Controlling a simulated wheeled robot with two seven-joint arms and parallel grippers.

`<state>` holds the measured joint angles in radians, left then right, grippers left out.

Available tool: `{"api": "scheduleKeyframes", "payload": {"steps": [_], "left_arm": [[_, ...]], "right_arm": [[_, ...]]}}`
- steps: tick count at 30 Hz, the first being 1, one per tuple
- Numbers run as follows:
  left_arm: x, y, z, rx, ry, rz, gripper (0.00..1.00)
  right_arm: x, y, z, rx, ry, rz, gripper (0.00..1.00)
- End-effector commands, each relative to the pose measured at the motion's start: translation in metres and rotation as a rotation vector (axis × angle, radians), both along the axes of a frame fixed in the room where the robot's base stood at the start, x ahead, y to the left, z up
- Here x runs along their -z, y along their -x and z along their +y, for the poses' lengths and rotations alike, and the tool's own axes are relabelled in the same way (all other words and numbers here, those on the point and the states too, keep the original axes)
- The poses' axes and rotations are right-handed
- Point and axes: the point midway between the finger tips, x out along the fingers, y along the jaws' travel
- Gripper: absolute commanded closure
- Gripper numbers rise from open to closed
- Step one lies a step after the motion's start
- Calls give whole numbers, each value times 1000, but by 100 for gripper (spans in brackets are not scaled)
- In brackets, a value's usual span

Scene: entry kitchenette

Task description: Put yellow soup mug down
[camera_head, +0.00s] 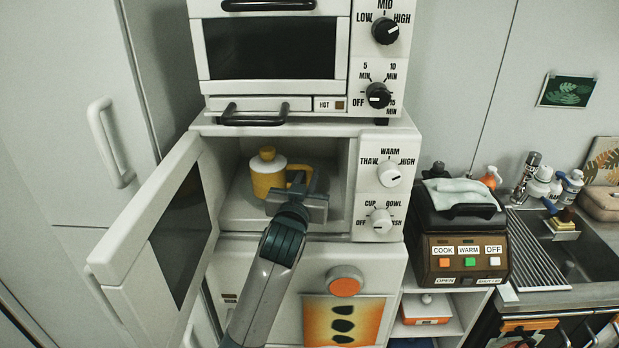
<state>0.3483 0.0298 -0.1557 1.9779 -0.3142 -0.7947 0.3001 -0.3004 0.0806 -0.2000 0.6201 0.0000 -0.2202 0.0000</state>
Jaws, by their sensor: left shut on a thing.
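The yellow soup mug (264,179) has a white lid with a yellow knob and stands upright inside the open microwave (231,222). Its handle is on the right side. My left gripper (297,190) reaches into the microwave from the front and is shut on the mug, at the handle side. The gripper body hides part of the handle and the fingertips. The mug looks to be at or just above the microwave's floor plate; I cannot tell whether it touches. My right gripper is not in view.
The microwave door (118,257) hangs open to the left. A toaster oven (268,60) sits on top of the microwave. A brown cooker (462,235) stands to the right, beside a sink (590,245) with bottles. A tall cabinet (60,130) is at the left.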

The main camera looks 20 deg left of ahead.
Motion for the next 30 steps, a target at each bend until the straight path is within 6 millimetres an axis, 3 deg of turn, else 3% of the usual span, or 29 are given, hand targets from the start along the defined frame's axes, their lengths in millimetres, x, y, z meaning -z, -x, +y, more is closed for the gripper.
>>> {"api": "scheduleKeyframes", "payload": {"steps": [6,20,21,22,30], "left_arm": [[11,-3,1,1,-3,-3,100],[17,-3,1,1,-2,-4,100],[18,-3,1,1,-1,0,75],[18,-3,1,1,-1,0,68],[18,-3,1,1,0,0,66]], "right_arm": [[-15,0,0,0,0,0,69],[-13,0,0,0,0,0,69],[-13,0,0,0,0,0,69],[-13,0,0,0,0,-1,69],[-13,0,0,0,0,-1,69]]}}
